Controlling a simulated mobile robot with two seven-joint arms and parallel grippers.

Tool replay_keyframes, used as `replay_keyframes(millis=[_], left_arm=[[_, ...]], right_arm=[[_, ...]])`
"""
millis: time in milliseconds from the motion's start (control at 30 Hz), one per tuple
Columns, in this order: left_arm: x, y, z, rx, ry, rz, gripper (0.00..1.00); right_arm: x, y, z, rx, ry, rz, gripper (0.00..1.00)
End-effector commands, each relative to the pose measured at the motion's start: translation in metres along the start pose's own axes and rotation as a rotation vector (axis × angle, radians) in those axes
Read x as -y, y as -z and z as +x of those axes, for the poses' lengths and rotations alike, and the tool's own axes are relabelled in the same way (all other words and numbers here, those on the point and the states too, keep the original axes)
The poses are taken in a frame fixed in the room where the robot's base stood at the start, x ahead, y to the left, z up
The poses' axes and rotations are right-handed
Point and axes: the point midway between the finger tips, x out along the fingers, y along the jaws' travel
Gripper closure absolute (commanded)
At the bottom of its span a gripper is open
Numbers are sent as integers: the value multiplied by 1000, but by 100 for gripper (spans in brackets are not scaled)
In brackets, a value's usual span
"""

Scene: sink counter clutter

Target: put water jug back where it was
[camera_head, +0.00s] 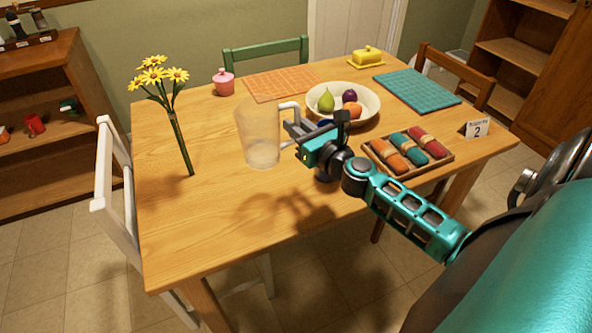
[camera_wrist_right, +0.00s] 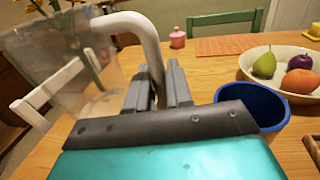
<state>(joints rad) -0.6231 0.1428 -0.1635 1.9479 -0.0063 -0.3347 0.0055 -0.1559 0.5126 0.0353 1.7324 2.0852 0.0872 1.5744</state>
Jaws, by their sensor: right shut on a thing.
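The water jug (camera_head: 258,132) is clear and roughly upright at the table's middle, left of the fruit bowl. My right gripper (camera_head: 291,124) is shut on its pale handle. In the right wrist view the jug (camera_wrist_right: 65,65) fills the left side, and its handle (camera_wrist_right: 150,45) runs down between the fingers (camera_wrist_right: 158,85). A shadow lies on the table in front of the jug. I cannot tell whether its base touches the wood. My left gripper is not in view.
A blue cup (camera_wrist_right: 252,105) stands close to the right gripper. The fruit bowl (camera_head: 370,113) and a tray of rolled cloths (camera_head: 408,169) are to the right. Yellow flowers (camera_head: 178,125) are at the left. The table's front left (camera_head: 190,230) is clear.

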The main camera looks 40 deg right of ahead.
Motion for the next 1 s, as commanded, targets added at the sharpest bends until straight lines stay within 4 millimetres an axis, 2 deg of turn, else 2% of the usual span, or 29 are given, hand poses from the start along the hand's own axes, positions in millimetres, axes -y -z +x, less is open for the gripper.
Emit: replay_keyframes(millis=[33, 100, 200, 333, 567, 833, 1000], left_arm=[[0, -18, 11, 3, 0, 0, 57], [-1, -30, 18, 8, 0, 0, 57], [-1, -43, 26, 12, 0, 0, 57], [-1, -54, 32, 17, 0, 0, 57], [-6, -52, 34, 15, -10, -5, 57], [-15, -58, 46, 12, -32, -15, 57], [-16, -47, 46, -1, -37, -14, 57]], right_arm=[[0, 24, 0, 0, 2, 5, 100], [0, 39, 0, 1, 3, 5, 100], [0, 59, 0, 1, 2, 4, 100], [0, 75, 0, 1, 1, 1, 100], [0, 86, 0, 2, -1, 0, 100], [0, 123, 0, 2, 1, 3, 100], [0, 122, 0, 2, -1, -1, 100]])
